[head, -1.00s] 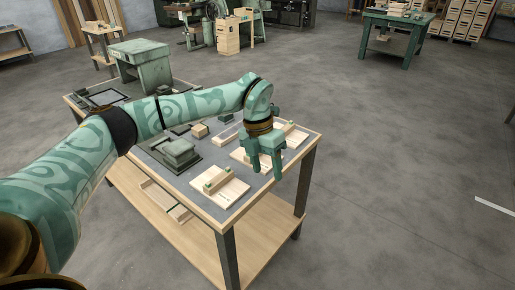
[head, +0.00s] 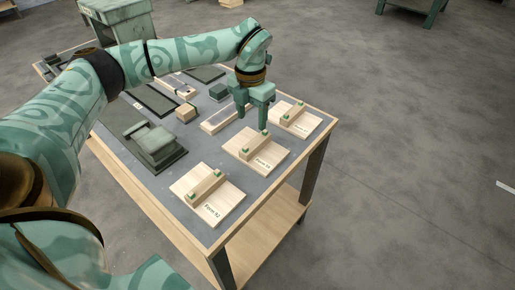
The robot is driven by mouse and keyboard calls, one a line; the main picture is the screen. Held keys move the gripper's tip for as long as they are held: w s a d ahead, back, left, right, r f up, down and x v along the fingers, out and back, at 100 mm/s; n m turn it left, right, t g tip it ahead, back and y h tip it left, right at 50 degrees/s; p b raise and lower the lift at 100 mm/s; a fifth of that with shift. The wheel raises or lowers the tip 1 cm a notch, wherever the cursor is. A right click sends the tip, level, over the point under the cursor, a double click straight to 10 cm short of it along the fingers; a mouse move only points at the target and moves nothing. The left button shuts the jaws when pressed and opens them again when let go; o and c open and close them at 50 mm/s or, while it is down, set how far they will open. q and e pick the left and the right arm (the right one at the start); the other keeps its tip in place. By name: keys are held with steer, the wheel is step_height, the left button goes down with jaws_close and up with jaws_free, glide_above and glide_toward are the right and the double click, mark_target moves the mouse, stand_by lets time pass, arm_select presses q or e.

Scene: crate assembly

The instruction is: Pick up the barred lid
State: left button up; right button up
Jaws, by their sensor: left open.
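Three pale wooden boards, each with a raised wooden bar and small green pieces on it, lie along the near right edge of the table: a front board (head: 228,212), a middle board (head: 273,156) and a far right board (head: 305,128). Each carries a small printed label. I cannot tell which piece is the barred lid. A flat pale panel (head: 218,118) lies left of my left gripper, partly hidden by it. My left gripper (head: 252,118) points down, open and empty, above the table near the middle board. My right gripper is out of view.
The grey-topped table (head: 202,228) also holds a dark green press-like block (head: 157,146), a small wooden block (head: 185,114), a dark green block (head: 219,92) and another pale piece (head: 177,86). A green cabinet (head: 118,20) stands behind. Floor right of the table is clear.

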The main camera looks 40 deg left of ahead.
arm_select(q)
steer(key=b, duration=0.1)
glide_above(254, 143)
steer(key=f, duration=0.4)
steer(key=shift+a+f, duration=0.1)
steer(key=shift+a, duration=0.25)
steer(key=shift+d+f, duration=0.1)
steer(key=shift+f, duration=0.3)
steer(key=f+b, duration=0.2)
steer(key=f, duration=0.1)
steer(key=f+b, duration=0.1)
steer(key=f, duration=0.1)
steer(key=shift+w+d+f, duration=0.1)
steer(key=shift+d+f, duration=0.1)
steer(key=shift+d, duration=0.05)
steer(key=shift+r, duration=0.25)
steer(key=c, duration=0.9)
steer(key=shift+c, duration=1.3)
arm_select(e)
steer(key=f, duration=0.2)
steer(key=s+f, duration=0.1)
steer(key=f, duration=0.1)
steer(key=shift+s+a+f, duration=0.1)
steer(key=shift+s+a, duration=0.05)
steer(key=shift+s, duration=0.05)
